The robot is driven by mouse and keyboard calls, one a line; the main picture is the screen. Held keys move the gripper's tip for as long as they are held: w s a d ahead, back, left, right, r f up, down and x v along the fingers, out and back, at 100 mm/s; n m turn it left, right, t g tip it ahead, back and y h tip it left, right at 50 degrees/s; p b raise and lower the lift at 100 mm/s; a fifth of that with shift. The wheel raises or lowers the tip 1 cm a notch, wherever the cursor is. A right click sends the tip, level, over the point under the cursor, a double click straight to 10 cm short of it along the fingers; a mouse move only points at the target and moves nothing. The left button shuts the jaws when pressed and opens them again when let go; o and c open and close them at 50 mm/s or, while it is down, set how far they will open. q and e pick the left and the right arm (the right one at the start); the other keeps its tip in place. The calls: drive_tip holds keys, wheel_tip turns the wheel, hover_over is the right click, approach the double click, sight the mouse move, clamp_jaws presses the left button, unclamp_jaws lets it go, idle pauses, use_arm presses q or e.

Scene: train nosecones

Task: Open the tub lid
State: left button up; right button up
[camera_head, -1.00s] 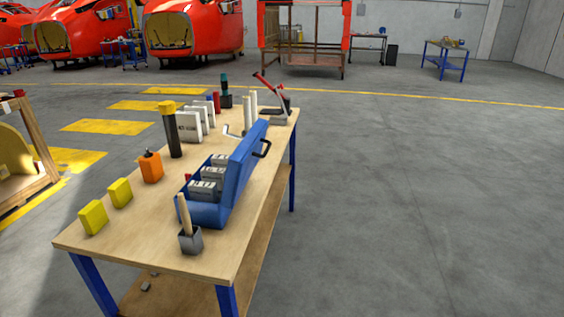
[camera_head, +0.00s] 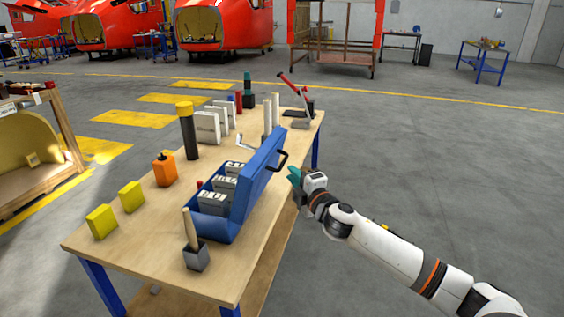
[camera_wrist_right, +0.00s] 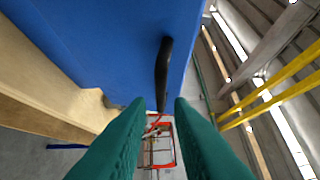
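The blue tub (camera_head: 216,234) stands on the wooden table with several grey-and-white blocks inside. Its blue lid (camera_head: 258,178) is raised, standing upright along the tub's right side. A black handle (camera_head: 283,160) sticks out from the lid's outer face. My right gripper (camera_head: 295,177), with teal fingers, is just right of the lid near the handle. In the right wrist view, the gripper (camera_wrist_right: 158,104) is open, and the handle (camera_wrist_right: 163,70) on the lid (camera_wrist_right: 95,40) lies ahead, in line with the gap between the fingers. My left gripper is out of view.
The table (camera_head: 150,232) also holds yellow blocks (camera_head: 102,221), an orange bottle (camera_head: 165,170), a dark cylinder with a yellow top (camera_head: 187,130) and a grey holder with a wooden stick (camera_head: 196,256). The floor right of the table is open.

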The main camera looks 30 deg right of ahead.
sight(282, 162)
drive_tip(key=w, duration=0.3)
drive_tip(key=w+p, duration=0.1)
drive_tip(key=w, duration=0.3)
drive_tip(key=shift+d+r, duration=0.2)
clamp_jaws()
